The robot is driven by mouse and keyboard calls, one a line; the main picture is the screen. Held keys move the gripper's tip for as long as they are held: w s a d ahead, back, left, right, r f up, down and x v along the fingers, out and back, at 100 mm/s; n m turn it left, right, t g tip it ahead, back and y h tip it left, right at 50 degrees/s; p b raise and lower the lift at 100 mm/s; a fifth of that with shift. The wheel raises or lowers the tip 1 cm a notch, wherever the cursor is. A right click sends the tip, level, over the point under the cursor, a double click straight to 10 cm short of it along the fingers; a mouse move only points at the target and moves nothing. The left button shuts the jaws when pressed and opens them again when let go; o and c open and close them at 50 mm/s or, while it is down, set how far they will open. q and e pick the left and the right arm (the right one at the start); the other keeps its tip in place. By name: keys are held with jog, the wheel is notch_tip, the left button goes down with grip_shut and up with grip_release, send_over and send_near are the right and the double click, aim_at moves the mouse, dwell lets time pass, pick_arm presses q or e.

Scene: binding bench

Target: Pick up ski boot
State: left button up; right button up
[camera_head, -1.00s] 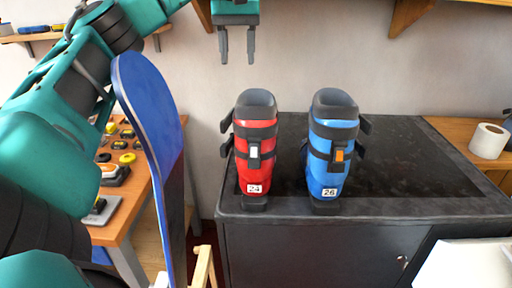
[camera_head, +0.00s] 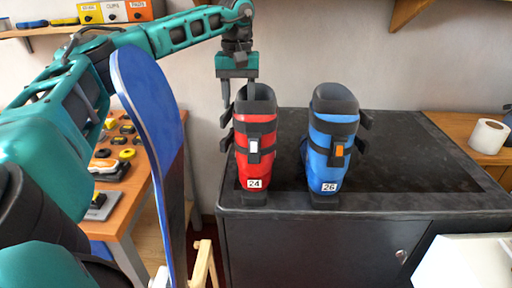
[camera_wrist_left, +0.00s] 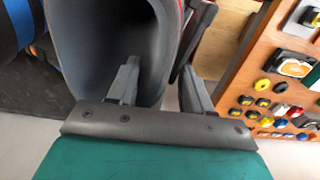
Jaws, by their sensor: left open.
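A red ski boot (camera_head: 255,145) marked 24 stands upright on the dark bench top (camera_head: 420,160), near its left end. A blue ski boot (camera_head: 331,145) marked 26 stands upright to its right. My left gripper (camera_head: 239,98) is open at the red boot's top cuff, fingers pointing down. In the left wrist view my gripper (camera_wrist_left: 160,85) has one finger over the boot's dark hollow opening (camera_wrist_left: 105,45) and the other outside its wall. I cannot tell whether either finger touches the cuff. My right gripper is not in view.
A blue ski or board (camera_head: 150,150) stands upright in the left foreground. Behind it is a wooden table (camera_head: 145,205) with several small items. A paper roll (camera_head: 488,137) stands at the right. The bench top right of the blue boot is clear.

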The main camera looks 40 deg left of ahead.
pick_arm(q)
jog(key=shift+f, duration=0.3)
jog(key=shift+c, duration=0.4)
grip_shut()
